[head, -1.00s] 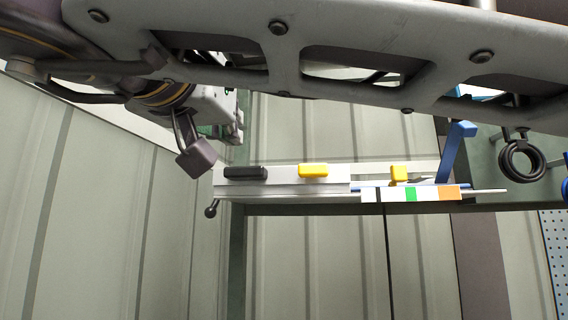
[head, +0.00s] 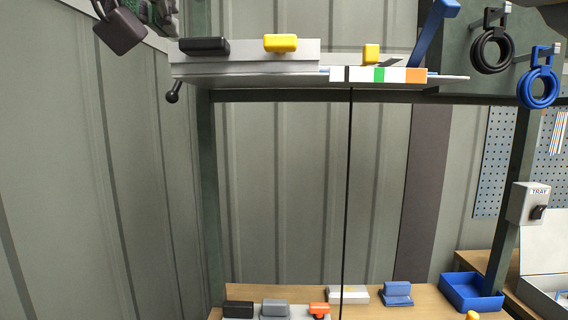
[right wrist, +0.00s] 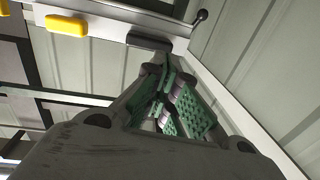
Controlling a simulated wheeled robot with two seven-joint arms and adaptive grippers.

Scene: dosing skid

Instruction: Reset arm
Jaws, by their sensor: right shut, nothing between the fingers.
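My right gripper (right wrist: 170,105) shows in the right wrist view with its green-padded fingers closed together and nothing between them. In that view a black block (right wrist: 148,40) and a yellow block (right wrist: 67,24) on the grey shelf lie beyond the fingers. My left gripper is in neither view.
A raised shelf (head: 245,68) carries black and yellow blocks, with a ball-ended lever (head: 172,93) at its left. Black (head: 491,50) and blue (head: 538,88) rings hang right. Below are a blue tray (head: 471,291) and small blocks on a wooden bench.

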